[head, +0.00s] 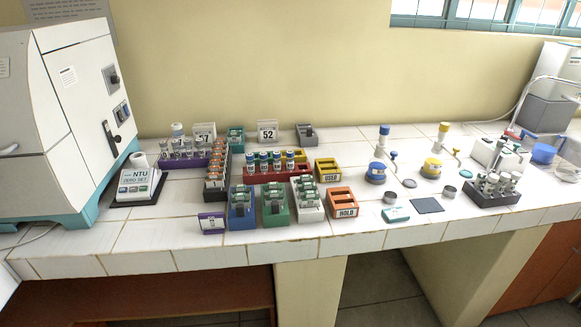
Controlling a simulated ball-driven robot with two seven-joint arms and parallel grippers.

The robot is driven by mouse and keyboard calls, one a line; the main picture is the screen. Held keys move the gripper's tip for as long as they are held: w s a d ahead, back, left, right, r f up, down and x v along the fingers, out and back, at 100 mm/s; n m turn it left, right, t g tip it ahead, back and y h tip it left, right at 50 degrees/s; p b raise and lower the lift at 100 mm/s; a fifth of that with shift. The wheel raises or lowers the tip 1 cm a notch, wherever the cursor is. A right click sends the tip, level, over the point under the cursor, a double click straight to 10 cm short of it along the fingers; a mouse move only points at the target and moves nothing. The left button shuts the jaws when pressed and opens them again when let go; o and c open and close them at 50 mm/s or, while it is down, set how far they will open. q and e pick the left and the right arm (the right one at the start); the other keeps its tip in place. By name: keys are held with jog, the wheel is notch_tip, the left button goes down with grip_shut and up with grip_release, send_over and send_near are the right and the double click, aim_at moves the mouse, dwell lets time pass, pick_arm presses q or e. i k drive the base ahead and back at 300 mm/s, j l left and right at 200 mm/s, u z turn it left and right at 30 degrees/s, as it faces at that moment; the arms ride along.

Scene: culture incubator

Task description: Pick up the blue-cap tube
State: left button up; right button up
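Several small capped tubes (277,161) stand upright in a row in the red rack (262,176) near the middle of the bench. Their caps look blue to teal, and they are too small to tell one cap shade surely from another. A tall white piece with a blue top (384,132) stands farther right, behind a round blue-topped piece (376,170). Neither of my grippers shows in the head view.
A white NTU instrument (137,186) and a large white cabinet (70,110) are at left. Blue (240,222), green (276,217) and orange (344,211) racks line the front edge. A dark rack of vials (480,198) stands right. Bare tile lies at back centre.

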aim_at(289, 154)
jog(key=i+l, duration=0.25)
jog(key=l, duration=0.15)
jog(key=i+l+u, duration=0.15)
jog(key=l, duration=0.25)
jog(key=i+l, duration=0.35)
jog(key=l+u, duration=0.05)
jog(key=l, duration=0.05)
